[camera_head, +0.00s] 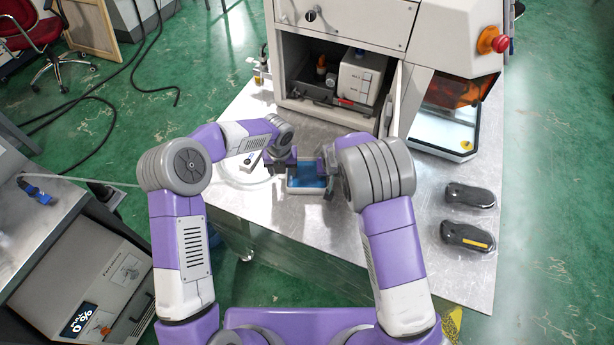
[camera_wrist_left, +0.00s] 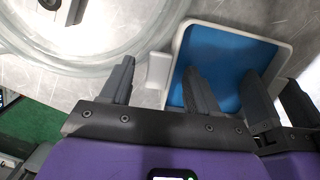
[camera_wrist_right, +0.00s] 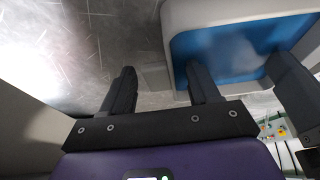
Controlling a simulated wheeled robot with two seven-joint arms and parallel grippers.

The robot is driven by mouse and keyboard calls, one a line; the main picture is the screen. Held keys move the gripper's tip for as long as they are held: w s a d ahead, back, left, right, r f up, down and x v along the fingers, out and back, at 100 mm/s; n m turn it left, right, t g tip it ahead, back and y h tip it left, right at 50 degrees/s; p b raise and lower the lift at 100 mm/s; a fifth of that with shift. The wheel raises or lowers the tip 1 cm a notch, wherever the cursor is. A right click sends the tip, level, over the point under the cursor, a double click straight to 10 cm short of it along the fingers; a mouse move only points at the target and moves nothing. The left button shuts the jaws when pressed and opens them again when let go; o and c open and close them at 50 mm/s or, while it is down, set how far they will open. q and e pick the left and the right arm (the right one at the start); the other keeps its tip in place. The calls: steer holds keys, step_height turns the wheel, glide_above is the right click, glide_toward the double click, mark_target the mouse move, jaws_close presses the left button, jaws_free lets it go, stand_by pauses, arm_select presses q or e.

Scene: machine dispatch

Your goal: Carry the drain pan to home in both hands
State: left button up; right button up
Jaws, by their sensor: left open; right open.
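The drain pan (camera_head: 307,191) is a small pale tray with a blue inside, lying on the metal bench in front of the machine. It also shows in the left wrist view (camera_wrist_left: 225,60) and the right wrist view (camera_wrist_right: 235,50). My left gripper (camera_head: 287,171) is open at its left end, with a pale handle tab (camera_wrist_left: 158,70) between its fingers in the wrist view. My right gripper (camera_head: 328,170) is open at the right end, with the other tab (camera_wrist_right: 155,77) between its fingers. My arms hide part of the pan in the head view.
A round clear dish (camera_wrist_left: 85,62) lies left of the pan. The machine (camera_head: 345,30) stands behind with an open compartment and door (camera_head: 391,100). Two black handheld devices (camera_head: 469,195) (camera_head: 467,236) lie on the bench's right. A grey side table (camera_head: 40,215) stands left.

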arm_select(q)
steer(key=shift+f, duration=0.1)
jaws_close()
arm_select(e)
steer(key=c, duration=1.1)
